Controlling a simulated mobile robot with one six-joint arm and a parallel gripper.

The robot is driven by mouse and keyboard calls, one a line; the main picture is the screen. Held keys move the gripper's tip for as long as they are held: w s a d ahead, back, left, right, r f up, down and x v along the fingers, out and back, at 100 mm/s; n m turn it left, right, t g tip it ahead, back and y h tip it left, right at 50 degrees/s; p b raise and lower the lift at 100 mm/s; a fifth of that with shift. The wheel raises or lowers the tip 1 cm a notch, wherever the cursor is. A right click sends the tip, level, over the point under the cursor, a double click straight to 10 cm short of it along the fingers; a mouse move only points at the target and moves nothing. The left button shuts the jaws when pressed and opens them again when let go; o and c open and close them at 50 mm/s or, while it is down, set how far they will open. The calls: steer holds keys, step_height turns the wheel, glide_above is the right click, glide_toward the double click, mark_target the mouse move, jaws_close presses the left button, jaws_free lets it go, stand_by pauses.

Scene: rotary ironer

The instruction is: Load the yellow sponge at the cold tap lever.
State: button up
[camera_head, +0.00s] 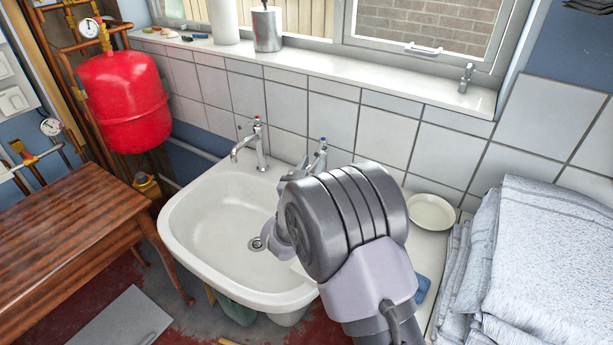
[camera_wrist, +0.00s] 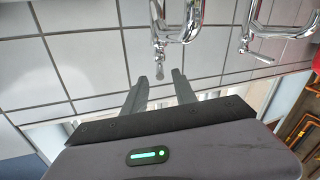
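The cold tap (camera_head: 320,150) with a blue mark stands at the back right of the white basin. My gripper reaches toward it, and my arm hides much of its front in the head view. In the wrist view my gripper (camera_wrist: 161,84) is open, with its two fingers apart and nothing held between them. The chrome cold tap (camera_wrist: 178,30) shows beyond the fingertips, its lower end roughly in line with the gap. I cannot tell whether a finger touches it. I see no yellow sponge that I can make out in either view.
The red-marked tap (camera_head: 258,148) stands left of the cold tap on the basin (camera_head: 185,235). A pale dish (camera_head: 432,212), a blue item (camera_head: 421,289) and folded towels (camera_head: 545,265) lie to the right. A wooden table (camera_head: 60,230) and red tank (camera_head: 125,100) are left.

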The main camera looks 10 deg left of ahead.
steer(key=s, duration=0.8)
steer(key=shift+s+p, duration=0.15)
steer(key=shift+p, duration=0.25)
steer(key=s+d+r+m+g+y, duration=0.3)
steer(key=d+r+m+g, duration=0.15)
steer(key=d+r, duration=0.7)
steer(key=s+d+f+m+g, duration=0.1)
steer(key=s+d+g, duration=0.3)
steer(key=s, duration=1)
steer(key=s+d+f+m+g, duration=0.1)
steer(key=s+d+g, duration=0.2)
steer(key=s+d, duration=0.6)
steer(key=s, duration=0.5)
steer(key=shift+s+g+h, duration=0.2)
steer(key=shift+g+h, duration=0.1)
steer(key=shift+g, duration=0.05)
